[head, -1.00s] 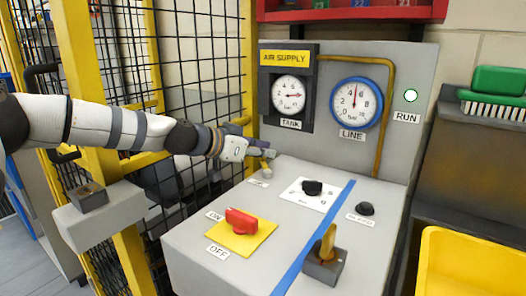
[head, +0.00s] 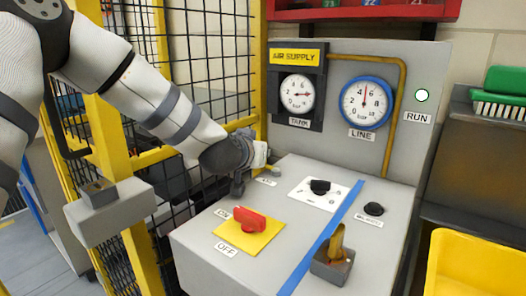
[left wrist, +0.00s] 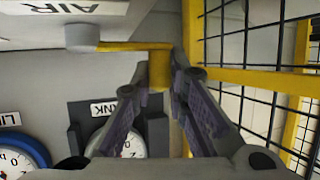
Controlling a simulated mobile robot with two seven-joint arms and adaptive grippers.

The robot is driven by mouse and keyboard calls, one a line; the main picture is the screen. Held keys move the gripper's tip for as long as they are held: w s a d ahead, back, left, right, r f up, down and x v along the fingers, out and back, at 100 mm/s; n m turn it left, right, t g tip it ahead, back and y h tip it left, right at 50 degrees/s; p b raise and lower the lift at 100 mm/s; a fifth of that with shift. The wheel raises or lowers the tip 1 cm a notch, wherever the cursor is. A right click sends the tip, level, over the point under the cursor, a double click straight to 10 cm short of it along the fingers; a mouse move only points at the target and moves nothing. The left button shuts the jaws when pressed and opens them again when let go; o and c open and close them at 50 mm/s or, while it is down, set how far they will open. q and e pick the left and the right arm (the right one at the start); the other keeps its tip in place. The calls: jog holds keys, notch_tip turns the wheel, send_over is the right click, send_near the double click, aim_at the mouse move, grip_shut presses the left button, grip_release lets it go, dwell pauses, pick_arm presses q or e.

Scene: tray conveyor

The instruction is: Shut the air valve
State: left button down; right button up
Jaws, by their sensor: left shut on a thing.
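The air valve is at the back left corner of the console, by a white label reading AIR in the left wrist view. There its round grey hub (left wrist: 82,38) has a yellow lever (left wrist: 135,46) running sideways toward the cage, ending in a yellow grip (left wrist: 158,72). My left gripper (left wrist: 167,76) has both fingers closed around that grip. In the head view my left gripper (head: 240,186) is at the console's back left edge, and my own wrist covers most of the valve. My right gripper is not in view.
The console also carries a red ON/OFF switch (head: 248,219), a black knob (head: 320,187), a black button (head: 374,209) and a yellow lever (head: 337,242). The TANK gauge (head: 297,93) and LINE gauge (head: 366,103) stand behind. A yellow-framed mesh cage (head: 198,90) borders the left.

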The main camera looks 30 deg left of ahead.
pick_arm(q)
jog(key=shift+s+a+n+g+y, duration=0.15)
jog(key=shift+s+n+g+y, duration=0.2)
jog(key=shift+n+y, duration=0.6)
jog(key=shift+s, duration=0.1)
jog(key=c, duration=1.6)
grip_release()
jog(key=shift+o, duration=0.2)
notch_tip(320, 180, up, 10)
